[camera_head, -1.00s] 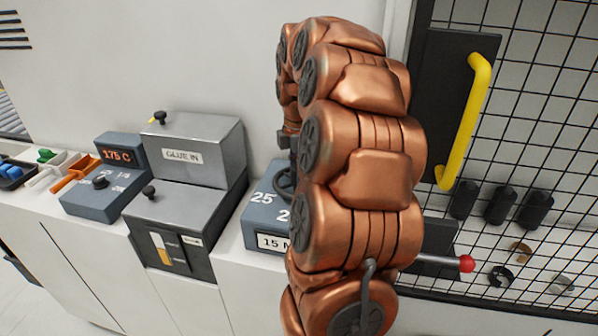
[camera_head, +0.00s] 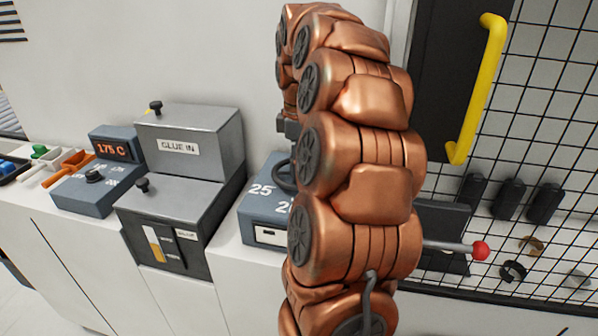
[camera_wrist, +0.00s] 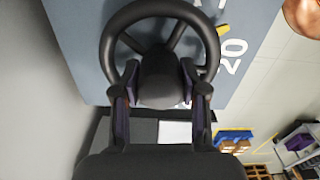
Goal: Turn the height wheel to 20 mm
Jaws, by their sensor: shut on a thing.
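The height wheel (camera_wrist: 108,40) is a black ring with spokes and a thick hub (camera_wrist: 160,75) on a blue-grey box (camera_wrist: 65,15). My gripper (camera_wrist: 160,80) has one finger on each side of the hub and is shut on it. A yellow pointer (camera_wrist: 221,31) shows at the rim's right, close to the "20" mark (camera_wrist: 233,56); part of it is hidden. In the head view, the box (camera_head: 257,218) shows "25" and part of another number. Its wheel (camera_head: 283,175) is mostly hidden behind my copper arm. The front label (camera_head: 270,236) is partly covered and I cannot read it.
The "GLUE IN" unit (camera_head: 190,145) stands close left of the box. Further left are a "175 C" temperature box (camera_head: 90,190) and small trays (camera_head: 45,172). At right are a yellow handle (camera_head: 478,90), a mesh guard (camera_head: 560,100) and a red-knobbed lever (camera_head: 480,250).

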